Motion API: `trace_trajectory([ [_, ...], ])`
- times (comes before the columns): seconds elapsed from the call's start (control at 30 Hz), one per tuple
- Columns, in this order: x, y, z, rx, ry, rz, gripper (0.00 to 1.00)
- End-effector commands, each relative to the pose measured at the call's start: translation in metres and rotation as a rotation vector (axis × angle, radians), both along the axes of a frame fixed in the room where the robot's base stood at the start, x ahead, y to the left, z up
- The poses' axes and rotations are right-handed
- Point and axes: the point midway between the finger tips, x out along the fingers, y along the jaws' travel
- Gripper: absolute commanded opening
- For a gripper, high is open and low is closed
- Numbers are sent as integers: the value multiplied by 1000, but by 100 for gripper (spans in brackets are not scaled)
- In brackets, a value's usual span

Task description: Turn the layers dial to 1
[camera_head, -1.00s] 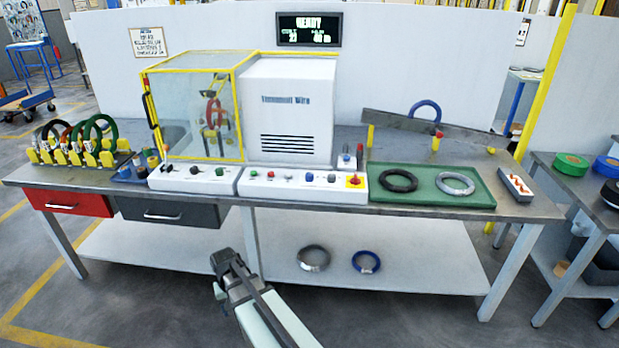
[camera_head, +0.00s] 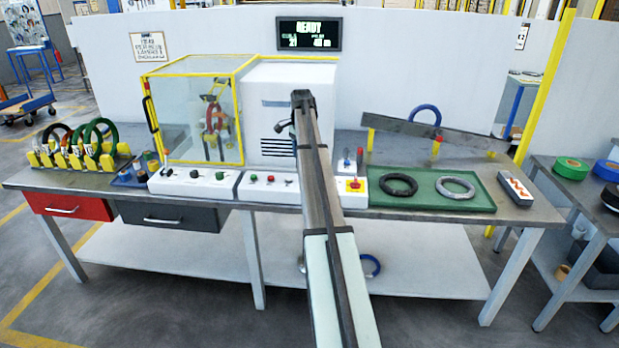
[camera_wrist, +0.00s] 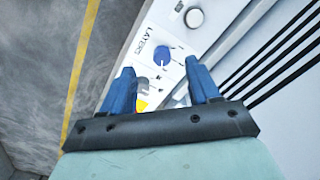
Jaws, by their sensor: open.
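The layers dial (camera_wrist: 162,56) is a blue knob on a white panel, beside the printed word LAYERS. Small marks stand around it, too small to read, and I cannot tell its setting. My gripper (camera_wrist: 160,82) is open and empty, with its two blue fingers apart. In the wrist view the dial shows between and just beyond the fingertips, apart from them. In the head view my arm reaches over the control panel (camera_head: 228,187) and hides the dial. The dark end of my gripper (camera_head: 290,120) is in front of the white machine housing.
The emergency stop (camera_head: 354,184) is just right of my arm. The white machine housing (camera_head: 262,84) stands behind the panel. A green tray (camera_head: 430,200) with two coils lies to the right.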

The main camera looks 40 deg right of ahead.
Motion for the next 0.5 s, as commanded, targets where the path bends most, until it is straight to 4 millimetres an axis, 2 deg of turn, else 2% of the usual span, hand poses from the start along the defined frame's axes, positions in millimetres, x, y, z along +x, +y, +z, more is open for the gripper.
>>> trace_trajectory([
  [0.03,2,-15,13,-1,-2,-33,61],
  [0.1,0,-25,24,0,0,-66,61],
  [0.2,-3,-32,29,1,1,-91,61],
  [0.37,-4,-32,17,1,2,-94,61],
  [0.5,-5,-31,-5,1,2,-93,61],
])
